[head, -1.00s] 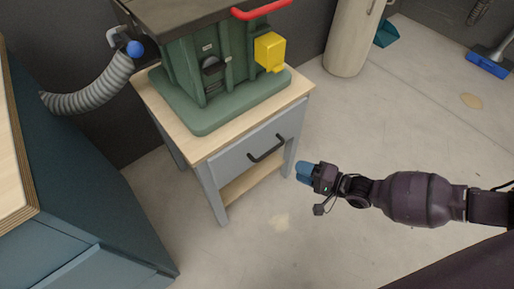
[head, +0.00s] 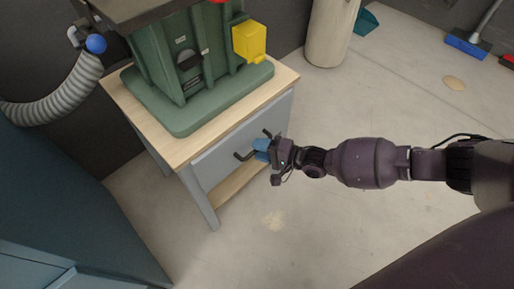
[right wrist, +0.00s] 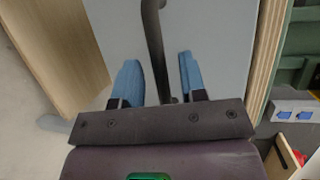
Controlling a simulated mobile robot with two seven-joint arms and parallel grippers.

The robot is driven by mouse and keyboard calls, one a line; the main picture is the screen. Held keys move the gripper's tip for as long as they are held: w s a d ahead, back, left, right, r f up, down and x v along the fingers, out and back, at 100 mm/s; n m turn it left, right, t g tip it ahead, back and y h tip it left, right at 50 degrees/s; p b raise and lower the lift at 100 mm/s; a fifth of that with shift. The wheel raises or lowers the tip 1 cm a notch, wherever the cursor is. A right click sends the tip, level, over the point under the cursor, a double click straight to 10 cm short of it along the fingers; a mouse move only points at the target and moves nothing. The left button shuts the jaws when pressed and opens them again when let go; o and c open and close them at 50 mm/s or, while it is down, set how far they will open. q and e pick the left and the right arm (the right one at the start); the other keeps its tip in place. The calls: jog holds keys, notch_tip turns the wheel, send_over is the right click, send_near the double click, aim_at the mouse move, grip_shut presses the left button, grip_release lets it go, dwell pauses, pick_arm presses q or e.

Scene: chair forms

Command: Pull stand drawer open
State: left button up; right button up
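The stand (head: 120,92) has a pale wooden top and grey legs, with a green machine on it. Its grey drawer front (head: 222,158) looks closed and carries a dark bar handle (head: 243,155). My right gripper (head: 262,149) is at the handle, its blue fingertips partly covering the bar's middle. In the right wrist view the two blue fingers (right wrist: 160,80) are apart, one on each side of the handle bar (right wrist: 155,45), with gaps visible on both sides. The left gripper is not in view.
The green machine (head: 190,110) with a yellow box (head: 249,40) fills the stand's top. A blue cabinet (head: 60,200) stands at the left. A beige cylinder (head: 331,32) and a blue broom (head: 466,43) are farther back. The floor before the drawer is clear.

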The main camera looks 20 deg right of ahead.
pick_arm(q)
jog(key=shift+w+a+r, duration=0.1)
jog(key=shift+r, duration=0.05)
pick_arm(e)
jog(key=shift+w+a+f, duration=0.1)
jog(key=shift+w+a, duration=0.25)
grip_shut()
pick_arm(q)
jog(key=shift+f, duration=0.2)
pick_arm(e)
jog(key=shift+s, duration=0.1)
